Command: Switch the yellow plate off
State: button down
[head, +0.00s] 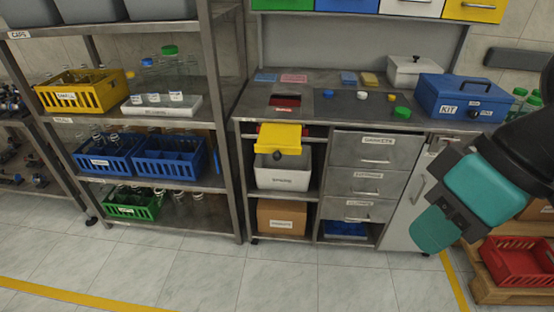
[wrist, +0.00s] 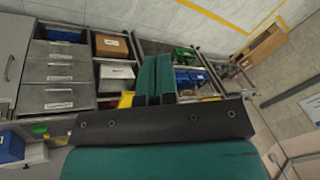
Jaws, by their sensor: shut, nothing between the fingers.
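The yellow plate (head: 278,137) hangs at the front of the steel bench, under its top and above a white bin (head: 284,178). Its face tilts toward me, and a dark round knob (head: 277,155) shows at its lower edge. In the wrist view only a small yellow piece (wrist: 127,99) shows beside my fingers, partly hidden by them. My gripper (head: 434,232) is at the right in the head view, well apart from the plate, in front of the grey cabinet. In the wrist view its two teal fingers (wrist: 155,62) are together with nothing between them.
A grey drawer unit (head: 368,178) stands right of the white bin. The bench top holds a blue kit box (head: 461,97) and several coloured caps. A shelf rack (head: 228,150) with bins stands left. A red crate (head: 518,261) is at lower right. The front floor is clear.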

aim_at(296, 152)
jog(key=w+a+f+n+t+h+b, duration=0.1)
jog(key=w+f+n+t+h+b, duration=0.3)
jog(key=w+f, duration=0.8)
jog(key=w+a+f+n+t+h+b, duration=0.1)
jog(key=w+f+n+t+h+b, duration=0.35)
jog(key=w, duration=1.05)
jog(key=w+a+f+n+t+y+b, duration=0.3)
jog(key=a+f+n+t, duration=0.6)
jog(key=n, duration=1.1)
jog(key=w+a+f+b, duration=0.1)
jog(key=a+b, duration=0.1)
jog(key=a, duration=0.1)
jog(key=shift+w+a+f+y, duration=0.15)
jog(key=shift+w+f+y, duration=0.1)
jog(key=shift+w+y, duration=0.15)
jog(key=shift+t, duration=0.25)
jog(key=w, duration=1.4)
jog(key=shift+d, duration=0.3)
